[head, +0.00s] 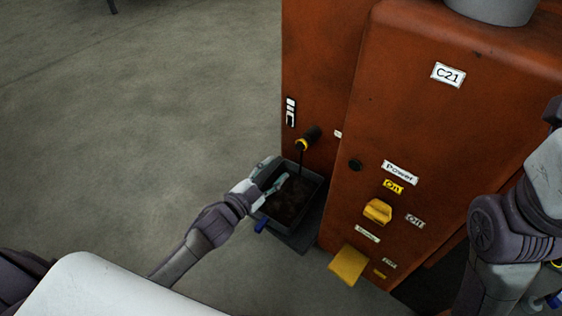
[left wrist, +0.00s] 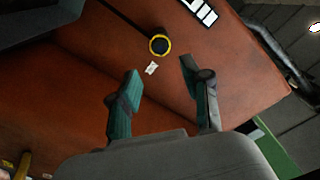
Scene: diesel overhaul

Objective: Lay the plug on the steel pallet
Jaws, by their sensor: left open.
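I cannot make out a loose plug for certain in either view. A black drain fitting with a yellow ring (head: 308,138) sticks out of the orange machine, and a thin dark line runs down from it. Its round end also shows in the left wrist view (left wrist: 160,45). My left gripper (head: 278,184) is over the dark pan (head: 313,199), below and left of the fitting. In the left wrist view its two teal fingers (left wrist: 158,88) are spread with nothing visible between them. My right arm stands at the right edge; its gripper is out of frame. I cannot identify a steel pallet.
The orange machine (head: 335,85) fills the right, with a yellow switch (head: 377,211) and a yellow block (head: 349,265) jutting out. A small blue part (head: 260,226) sits at the pan's near side. Open concrete floor lies to the left.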

